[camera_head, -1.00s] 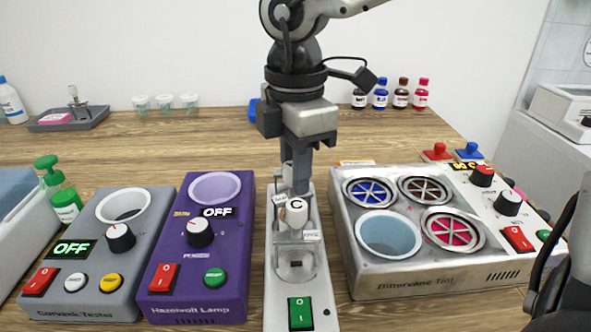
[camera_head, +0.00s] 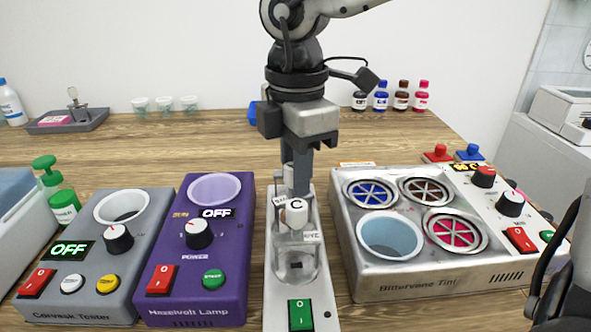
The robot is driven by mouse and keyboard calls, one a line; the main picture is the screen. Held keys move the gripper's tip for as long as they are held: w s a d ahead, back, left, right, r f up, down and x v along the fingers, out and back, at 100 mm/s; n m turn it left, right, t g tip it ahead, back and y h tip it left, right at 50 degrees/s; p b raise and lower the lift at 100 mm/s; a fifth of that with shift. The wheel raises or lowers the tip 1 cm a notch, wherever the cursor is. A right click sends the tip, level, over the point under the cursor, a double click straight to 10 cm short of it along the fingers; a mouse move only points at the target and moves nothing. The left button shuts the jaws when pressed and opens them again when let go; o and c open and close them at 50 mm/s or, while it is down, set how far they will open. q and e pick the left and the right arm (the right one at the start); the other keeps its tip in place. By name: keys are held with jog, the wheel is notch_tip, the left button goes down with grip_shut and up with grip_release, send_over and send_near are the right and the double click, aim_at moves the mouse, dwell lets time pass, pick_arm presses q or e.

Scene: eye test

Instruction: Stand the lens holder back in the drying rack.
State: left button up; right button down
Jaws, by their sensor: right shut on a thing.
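My right gripper (camera_head: 297,180) comes down from the top centre and points straight down over a narrow pale stand (camera_head: 282,305). It is shut on a white piece marked C (camera_head: 296,212) at the top of a clear and metal fitting in that stand. Whether this piece is the lens holder I cannot tell, because the fingers and fitting overlap. Small white tags sit beside it. I cannot make out a drying rack for certain. A grey tray (camera_head: 95,119) at the back left holds a small upright metal item (camera_head: 73,97) and a pink block. My left gripper is not in view.
A grey tester (camera_head: 72,225) and a purple lamp box (camera_head: 225,255) stand left of the stand, both reading OFF. A silver unit with round wells (camera_head: 370,284) stands close on the right. Small cups and bottles (camera_head: 401,98) line the back.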

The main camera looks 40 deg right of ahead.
jog(key=shift+f+b, duration=0.35)
jog(key=shift+b, duration=0.2)
dwell(0.7)
jog(key=c, duration=0.8)
grip_release()
jog(key=shift+c, duration=0.2)
jog(key=shift+r, duration=0.15)
jog(key=shift+r+p, duration=1.5)
jog(key=shift+r, duration=1.45)
